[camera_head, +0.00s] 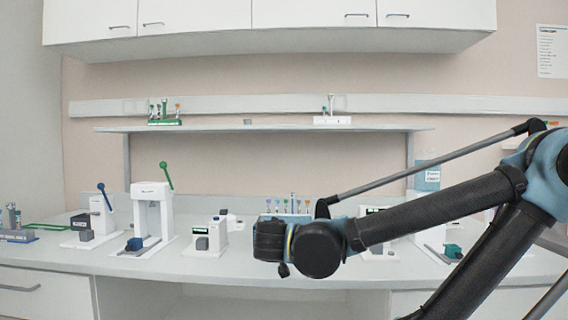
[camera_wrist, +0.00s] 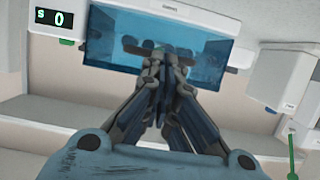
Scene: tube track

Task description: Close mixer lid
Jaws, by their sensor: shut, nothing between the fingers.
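The mixer (camera_wrist: 180,14) is a white device with a dark display reading 0 and a see-through blue lid (camera_wrist: 110,42) in the wrist view. Dark shapes show through the lid. My gripper (camera_wrist: 162,58) is shut and empty, its fingertips overlapping the lid in the picture. I cannot tell whether they touch it, nor how far the lid stands open. In the head view my dark wrist hangs over the middle of the counter. It hides my fingers and most of what stands behind it.
A white device (camera_head: 153,212) with a green lever stands on the counter (camera_head: 135,268), beside one with a blue lever (camera_head: 102,215). A small white device (camera_head: 208,238) stands left of my wrist. Capped tubes (camera_head: 293,204) show behind it. A shelf (camera_head: 250,129) runs above.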

